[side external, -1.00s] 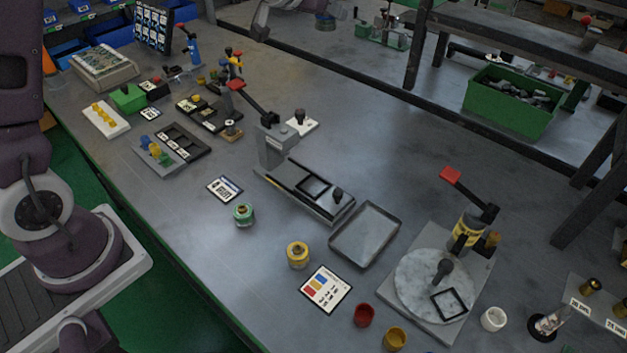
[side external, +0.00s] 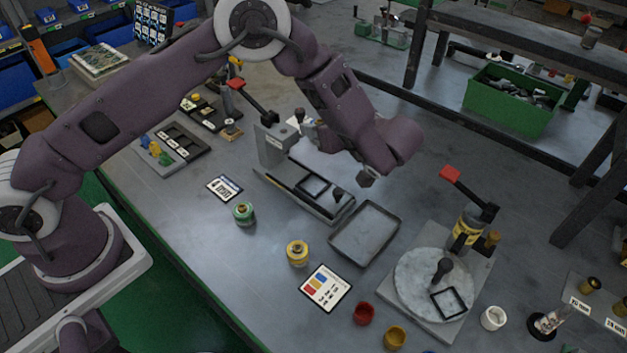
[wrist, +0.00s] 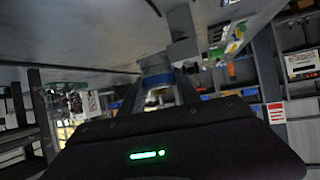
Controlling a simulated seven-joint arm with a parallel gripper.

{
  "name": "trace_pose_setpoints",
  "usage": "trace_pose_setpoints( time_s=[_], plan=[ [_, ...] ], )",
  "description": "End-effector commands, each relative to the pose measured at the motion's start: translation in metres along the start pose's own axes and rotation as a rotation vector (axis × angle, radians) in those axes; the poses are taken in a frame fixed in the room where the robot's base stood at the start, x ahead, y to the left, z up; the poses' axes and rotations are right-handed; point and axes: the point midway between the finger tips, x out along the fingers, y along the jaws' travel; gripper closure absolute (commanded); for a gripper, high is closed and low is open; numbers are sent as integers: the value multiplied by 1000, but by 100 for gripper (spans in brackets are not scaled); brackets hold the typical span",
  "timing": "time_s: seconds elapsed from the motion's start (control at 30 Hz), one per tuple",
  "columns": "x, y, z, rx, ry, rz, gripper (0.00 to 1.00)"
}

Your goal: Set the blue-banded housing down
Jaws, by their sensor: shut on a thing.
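The blue-banded housing (wrist: 158,82) is a grey cylinder with a blue band around its lower part in the wrist view. It is between the two fingers of my gripper (wrist: 160,94), which is shut on it. In the side view my gripper (side external: 309,130) is beside the grey lever press (side external: 272,146), to the right of its column. The housing cannot be made out there. The wrist view is strongly tilted, and I cannot tell whether the housing touches anything below it.
An empty grey tray (side external: 365,234) lies right of the press. A green-banded housing (side external: 243,213) and a yellow-banded one (side external: 298,252) stand in front. A round pale turntable (side external: 420,275) with a red-handled lever is at the right.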

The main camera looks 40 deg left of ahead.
Motion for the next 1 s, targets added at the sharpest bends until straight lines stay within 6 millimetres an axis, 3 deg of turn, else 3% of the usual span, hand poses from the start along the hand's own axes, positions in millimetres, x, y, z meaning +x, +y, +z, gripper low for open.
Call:
trace_pose_setpoints(
  time_s=[0.1, 0.2, 0.33, 0.67, 0.97, 1.0],
  plan=[
    [-6, -20, 17, -29, 2, -54, 100],
    [0, -27, 35, -37, 1, -73, 100],
    [15, -27, 62, -38, 2, -74, 100],
    [39, -26, 106, -38, 1, -71, 100],
    [41, -25, 110, -41, -1, -69, 100],
    [41, -25, 110, -41, -2, -69, 55]
  ],
)
